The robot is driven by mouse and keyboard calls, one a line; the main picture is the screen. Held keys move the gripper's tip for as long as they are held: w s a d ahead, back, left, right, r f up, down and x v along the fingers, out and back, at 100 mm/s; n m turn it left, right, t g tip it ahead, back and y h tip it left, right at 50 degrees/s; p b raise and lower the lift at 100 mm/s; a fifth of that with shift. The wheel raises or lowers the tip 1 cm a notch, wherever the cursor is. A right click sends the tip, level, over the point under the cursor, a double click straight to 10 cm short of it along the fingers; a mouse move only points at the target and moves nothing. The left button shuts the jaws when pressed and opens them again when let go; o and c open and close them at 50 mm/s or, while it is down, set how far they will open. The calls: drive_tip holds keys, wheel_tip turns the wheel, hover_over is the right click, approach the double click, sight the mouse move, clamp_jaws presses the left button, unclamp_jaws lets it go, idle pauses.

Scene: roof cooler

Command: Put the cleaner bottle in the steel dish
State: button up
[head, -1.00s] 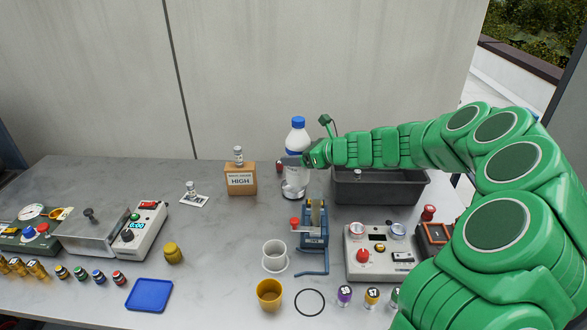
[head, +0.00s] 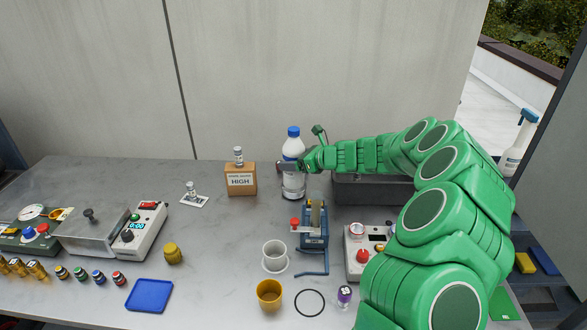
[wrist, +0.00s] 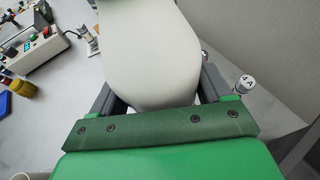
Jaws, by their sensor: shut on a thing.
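The cleaner bottle (head: 293,147), white with a blue cap, stands upright at the back middle of the table in the head view. My gripper (head: 288,166) is shut on its body from the right side. In the wrist view the white bottle (wrist: 152,55) fills the space between the dark fingers. A small greyish rim at the bottle's foot may be the steel dish (head: 293,198). It is mostly hidden, and I cannot tell whether the bottle touches it or hangs just above it.
A blue-framed device (head: 315,225) stands just in front. A dark grey bin (head: 370,190) is behind my arm at right. A spray bottle (head: 521,140) stands far right.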

drive_tip(key=shift+w+f, duration=0.15)
drive_tip(key=shift+f, duration=1.55)
drive_tip(key=shift+f, duration=0.1)
drive_tip(key=o, duration=1.5)
